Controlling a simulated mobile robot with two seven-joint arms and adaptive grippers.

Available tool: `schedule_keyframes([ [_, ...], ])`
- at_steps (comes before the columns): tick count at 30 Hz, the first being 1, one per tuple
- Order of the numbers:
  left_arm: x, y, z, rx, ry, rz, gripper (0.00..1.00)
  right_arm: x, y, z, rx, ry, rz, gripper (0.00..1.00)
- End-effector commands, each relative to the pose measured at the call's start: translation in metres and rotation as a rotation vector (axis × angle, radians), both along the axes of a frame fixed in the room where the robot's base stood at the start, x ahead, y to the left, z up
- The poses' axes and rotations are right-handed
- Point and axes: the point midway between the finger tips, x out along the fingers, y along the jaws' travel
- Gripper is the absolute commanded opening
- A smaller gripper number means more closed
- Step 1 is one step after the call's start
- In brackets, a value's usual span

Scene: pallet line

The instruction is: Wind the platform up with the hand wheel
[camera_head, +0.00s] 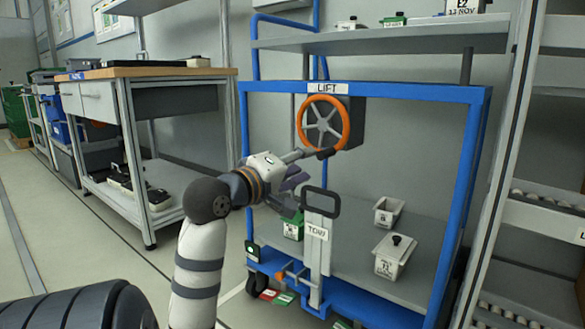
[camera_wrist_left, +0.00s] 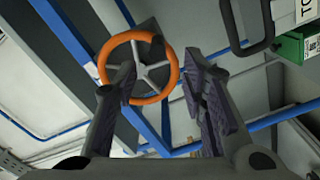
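The orange-rimmed hand wheel (camera_head: 322,125) with grey spokes is mounted under the LIFT sign on a blue frame. A dark knob (camera_head: 325,153) sits at its lower rim; in the left wrist view the knob (camera_wrist_left: 155,48) is at the upper right. My left gripper (camera_head: 300,168) is open and empty, just below and left of the wheel. In the left wrist view the wheel (camera_wrist_left: 140,71) shows beyond and between the parted fingers. Whether a finger touches it I cannot tell. The grey platform (camera_head: 350,257) is low inside the frame. My right gripper is not in view.
A black tow handle (camera_head: 320,202) stands close below my left gripper. Two pale bins (camera_head: 393,256) (camera_head: 388,212) and a green box (camera_head: 293,227) are on or near the platform. A workbench (camera_head: 150,72) stands to the left, with open floor before it.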

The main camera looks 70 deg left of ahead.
Motion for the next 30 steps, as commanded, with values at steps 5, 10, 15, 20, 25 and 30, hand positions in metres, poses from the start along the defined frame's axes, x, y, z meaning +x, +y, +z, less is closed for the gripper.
schedule_keyframes([
  [5,-0.029,-0.017,-0.001,0.0,0.002,0.002,0.38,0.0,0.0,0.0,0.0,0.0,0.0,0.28],
  [10,-0.037,-0.022,0.0,-0.001,0.002,0.001,0.38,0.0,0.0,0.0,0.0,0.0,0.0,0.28],
  [15,-0.037,-0.022,0.0,0.0,0.001,0.0,0.38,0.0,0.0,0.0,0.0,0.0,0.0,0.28],
  [20,-0.037,-0.022,0.0,0.0,0.001,0.0,0.38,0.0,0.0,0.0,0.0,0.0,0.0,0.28],
  [25,-0.074,0.008,0.02,-0.084,-0.164,0.128,0.38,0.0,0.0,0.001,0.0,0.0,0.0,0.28],
  [30,-0.22,0.069,0.036,-0.331,-0.712,0.49,0.38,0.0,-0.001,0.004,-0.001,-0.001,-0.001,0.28],
])
